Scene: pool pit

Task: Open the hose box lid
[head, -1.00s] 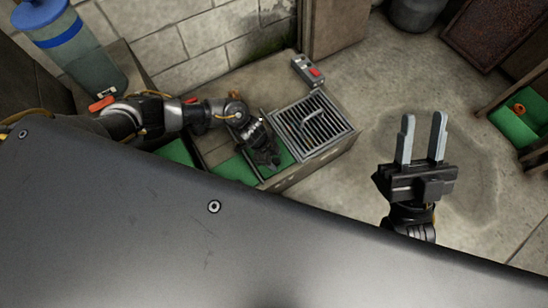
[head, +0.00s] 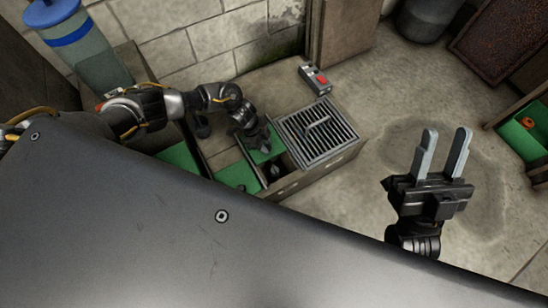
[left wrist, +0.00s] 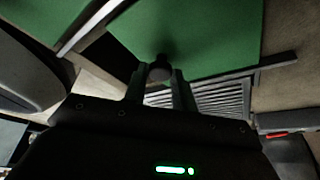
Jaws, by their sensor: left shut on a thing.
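A green lid (head: 264,156) sits left of the slatted metal grate in the head view. It is raised at a tilt, with a dark opening (head: 266,176) showing at its near side. In the left wrist view the green lid (left wrist: 195,35) fills the top, with a dark round knob (left wrist: 159,70) on it. My left gripper (head: 258,142) is at the lid, and in the left wrist view its fingers (left wrist: 158,88) are shut on the knob. My right gripper (head: 443,140) is open and empty over the floor at the right.
A slatted grate (head: 340,144) with a handle lies right of the lid. A grey box with a red button (head: 319,80) is behind it. Other green panels (head: 238,176) lie to the left. A blue-capped container (head: 75,40) stands far left. Open floor (head: 390,95) lies right.

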